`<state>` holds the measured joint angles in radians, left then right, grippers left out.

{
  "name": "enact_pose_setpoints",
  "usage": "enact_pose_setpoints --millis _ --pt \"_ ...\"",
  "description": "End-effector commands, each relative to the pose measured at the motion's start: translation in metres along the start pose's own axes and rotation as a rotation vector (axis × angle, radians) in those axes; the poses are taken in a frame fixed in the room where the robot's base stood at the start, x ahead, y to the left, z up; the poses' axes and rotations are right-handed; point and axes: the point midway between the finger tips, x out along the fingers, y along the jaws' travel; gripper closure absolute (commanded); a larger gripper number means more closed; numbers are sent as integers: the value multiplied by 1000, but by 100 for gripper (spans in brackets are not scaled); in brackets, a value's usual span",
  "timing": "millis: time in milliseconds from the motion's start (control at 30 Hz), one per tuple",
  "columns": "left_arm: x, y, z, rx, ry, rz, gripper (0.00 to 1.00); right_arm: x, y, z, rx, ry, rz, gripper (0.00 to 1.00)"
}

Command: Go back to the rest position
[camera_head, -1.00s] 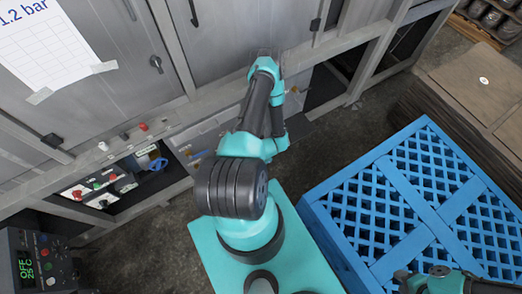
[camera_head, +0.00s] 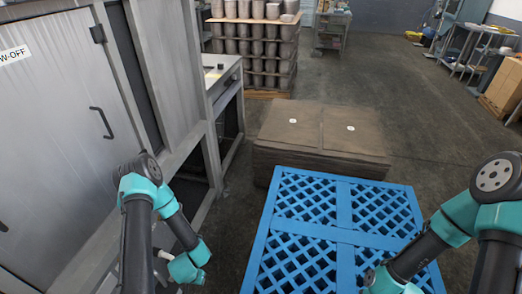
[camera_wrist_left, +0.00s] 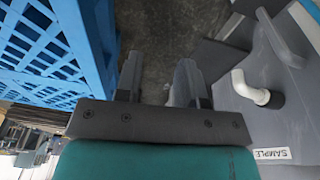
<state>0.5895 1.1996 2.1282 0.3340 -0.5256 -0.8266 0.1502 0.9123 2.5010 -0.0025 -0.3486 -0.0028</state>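My left gripper (camera_wrist_left: 160,80) shows in the left wrist view with its two dark fingers apart and nothing between them; bare dark floor shows beyond. In the head view my left arm comes in at the lower left, beside the grey cabinet, and its fingers are not visible there. My right arm comes in from the right edge, bent over the front right of the blue pallet (camera_head: 344,236); its gripper is out of view below the frame. The blue pallet also shows at the upper left of the left wrist view (camera_wrist_left: 50,45). No pan is in either gripper that I can see.
Grey cabinets (camera_head: 60,130) stand close along the left. A stack of brown sheets (camera_head: 322,135) stands behind the pallet. Stacked grey pots (camera_head: 255,50) stand at the back. A white bent pipe (camera_wrist_left: 250,90) sticks out near the left gripper. Open floor (camera_head: 430,130) lies to the right.

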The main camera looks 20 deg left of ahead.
Motion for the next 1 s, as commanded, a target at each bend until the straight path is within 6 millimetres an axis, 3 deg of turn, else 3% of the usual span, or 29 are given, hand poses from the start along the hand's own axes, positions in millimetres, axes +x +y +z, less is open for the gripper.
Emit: enact_pose_setpoints --millis 33,200,400,500,667,1000 --pt "-17 18 -11 3 7 34 64 0 0 0 0 0 0 57" --pt "-69 76 -30 -25 -7 145 64 0 0 0 0 0 0 57" --pt "-131 136 -30 -50 -66 247 64 0 0 0 0 0 0 57" --pt "-152 156 -26 -59 -97 274 64 0 0 0 0 0 0 57" --pt "-167 168 -20 -71 -123 290 64 0 0 0 0 0 0 57" --pt "-167 168 -20 -74 -125 290 64 0 0 0 0 0 0 57"
